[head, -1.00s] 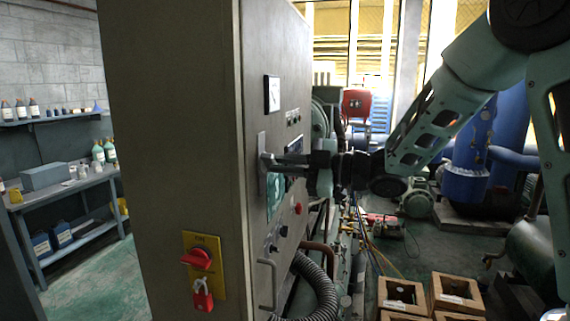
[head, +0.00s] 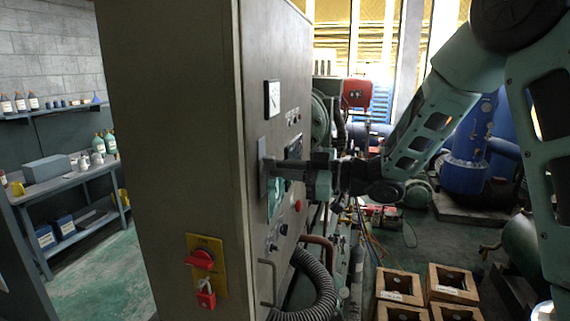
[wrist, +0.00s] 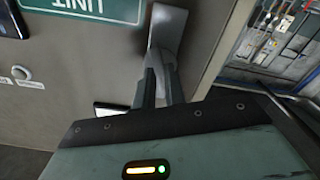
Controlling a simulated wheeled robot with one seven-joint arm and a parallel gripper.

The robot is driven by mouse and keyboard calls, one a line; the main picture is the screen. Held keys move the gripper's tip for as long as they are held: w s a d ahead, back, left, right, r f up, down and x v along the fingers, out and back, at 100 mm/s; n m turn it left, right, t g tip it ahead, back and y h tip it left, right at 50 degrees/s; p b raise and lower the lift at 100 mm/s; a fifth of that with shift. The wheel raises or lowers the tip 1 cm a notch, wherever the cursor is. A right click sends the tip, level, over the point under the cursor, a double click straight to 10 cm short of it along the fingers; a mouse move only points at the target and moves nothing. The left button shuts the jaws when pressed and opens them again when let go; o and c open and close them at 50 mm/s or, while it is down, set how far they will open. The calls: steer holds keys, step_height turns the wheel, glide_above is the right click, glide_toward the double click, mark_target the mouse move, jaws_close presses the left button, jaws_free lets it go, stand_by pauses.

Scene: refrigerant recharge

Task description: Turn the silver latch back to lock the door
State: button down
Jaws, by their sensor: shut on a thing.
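The silver latch (head: 263,166) is on the front panel of the tall grey cabinet (head: 190,120), near the door's left edge. It also shows in the wrist view (wrist: 166,32), where its upper plate is visible and its lower part lies between the dark fingers. My gripper (head: 275,168) reaches in from the right and is shut on the latch handle. In the wrist view my gripper's fingers (wrist: 161,85) stand on both sides of the latch. The exact turn of the handle is partly hidden by the fingers.
A red switch with a red padlock (head: 206,292) is on the cabinet's near side. A door handle (head: 267,283) and a grey hose (head: 318,290) are below my gripper. Wooden crates (head: 452,284) stand on the floor at right. A workbench (head: 75,185) is at left.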

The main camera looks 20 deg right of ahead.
steer(key=shift+m+p, duration=0.6)
steer(key=shift+f+m+p, duration=0.1)
steer(key=shift+m+p, duration=0.3)
steer(key=shift+m, duration=0.7)
steer(key=c, duration=1.5)
jaws_free()
steer(key=shift+c, duration=0.2)
steer(key=v, duration=0.9)
